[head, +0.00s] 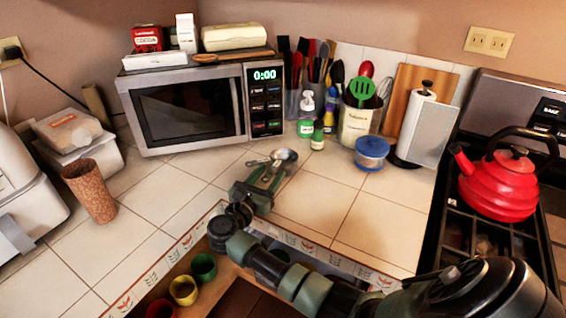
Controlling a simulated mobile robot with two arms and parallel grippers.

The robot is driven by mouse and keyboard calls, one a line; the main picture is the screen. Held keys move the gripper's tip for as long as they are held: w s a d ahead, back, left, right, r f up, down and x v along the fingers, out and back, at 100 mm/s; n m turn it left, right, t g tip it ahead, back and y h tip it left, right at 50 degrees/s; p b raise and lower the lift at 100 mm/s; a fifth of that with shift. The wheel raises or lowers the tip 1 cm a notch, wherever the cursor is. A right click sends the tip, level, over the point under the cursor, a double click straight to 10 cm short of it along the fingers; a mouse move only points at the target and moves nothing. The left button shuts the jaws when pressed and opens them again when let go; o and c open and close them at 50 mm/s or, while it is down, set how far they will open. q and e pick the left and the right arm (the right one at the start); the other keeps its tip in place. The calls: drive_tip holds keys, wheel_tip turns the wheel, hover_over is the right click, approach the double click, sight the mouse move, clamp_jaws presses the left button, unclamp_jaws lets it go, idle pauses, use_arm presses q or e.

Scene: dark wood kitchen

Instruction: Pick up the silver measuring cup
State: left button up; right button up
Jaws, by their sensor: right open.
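The silver measuring cup (288,156) lies on the white tiled counter in front of the microwave, with its handle towards the left. My right gripper (270,172) is low over the counter, just in front of the cup and pointing at it. Its jaws are open. Its fingers overlap the near side of the cup in the picture, so I cannot tell whether they touch it. My left gripper is not in view.
The microwave (190,108) stands behind the cup. A soap bottle (306,115), a utensil crock (357,125) and a blue-lidded tub (371,153) are to the right. A cork tumbler (91,190) is left. The red kettle (499,184) sits on the stove. Counter tiles around the gripper are clear.

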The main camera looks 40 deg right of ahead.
drive_tip(key=shift+a, duration=0.1)
clamp_jaws()
drive_tip(key=shift+r, duration=0.1)
